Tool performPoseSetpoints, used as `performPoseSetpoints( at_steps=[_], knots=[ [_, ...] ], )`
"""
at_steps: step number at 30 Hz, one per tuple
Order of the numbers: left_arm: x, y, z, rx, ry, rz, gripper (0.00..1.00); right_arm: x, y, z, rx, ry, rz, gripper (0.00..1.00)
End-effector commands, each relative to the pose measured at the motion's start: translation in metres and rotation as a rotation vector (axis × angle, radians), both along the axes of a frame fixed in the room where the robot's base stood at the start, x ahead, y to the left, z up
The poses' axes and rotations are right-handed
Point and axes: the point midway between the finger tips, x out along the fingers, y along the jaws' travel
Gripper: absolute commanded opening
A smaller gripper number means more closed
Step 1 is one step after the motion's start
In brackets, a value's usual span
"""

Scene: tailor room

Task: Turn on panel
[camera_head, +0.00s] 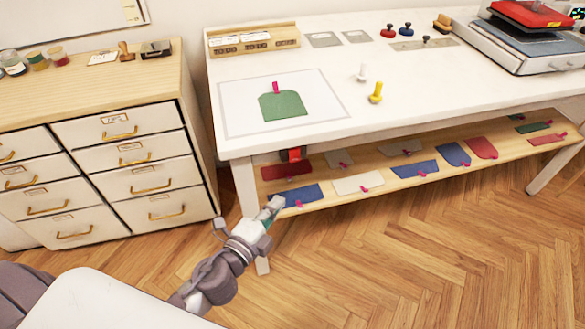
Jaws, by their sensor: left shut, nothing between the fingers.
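A small red and dark fixture (293,155) sits just under the front edge of the white table (240,150), near its left end. It may be the panel, but it is too small to tell. My left gripper (272,206) is shut and empty. It shows in front of the left end of the lower shelf, below and slightly left of the fixture and apart from it in the picture. My right gripper is not in view.
The wooden lower shelf (375,188) holds several coloured fabric pieces with pink tags. A drawer cabinet (110,70) stands at the left. A green fabric piece (284,105) lies on the tabletop, and a press (520,40) stands at the back right. The wooden floor (420,260) in front is clear.

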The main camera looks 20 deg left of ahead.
Motion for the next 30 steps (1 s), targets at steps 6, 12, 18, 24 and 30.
performPoseSetpoints(
  at_steps=[6, 12, 18, 24, 30],
  knots=[
    [0.011, -0.001, 0.000, 0.000, -0.001, 0.001, 0.00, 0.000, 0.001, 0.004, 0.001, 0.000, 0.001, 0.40],
    [0.046, -0.008, 0.000, -0.001, -0.003, 0.002, 0.00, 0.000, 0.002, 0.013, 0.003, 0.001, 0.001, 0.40],
    [0.089, -0.017, -0.006, -0.002, 0.000, 0.002, 0.00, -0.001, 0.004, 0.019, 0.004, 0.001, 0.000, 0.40],
    [0.117, -0.006, -0.011, 0.001, 0.000, 0.002, 0.00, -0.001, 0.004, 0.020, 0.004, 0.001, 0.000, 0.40],
    [0.130, 0.002, -0.014, -0.001, 0.001, 0.002, 0.00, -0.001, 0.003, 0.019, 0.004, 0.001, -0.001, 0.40]
  ],
)
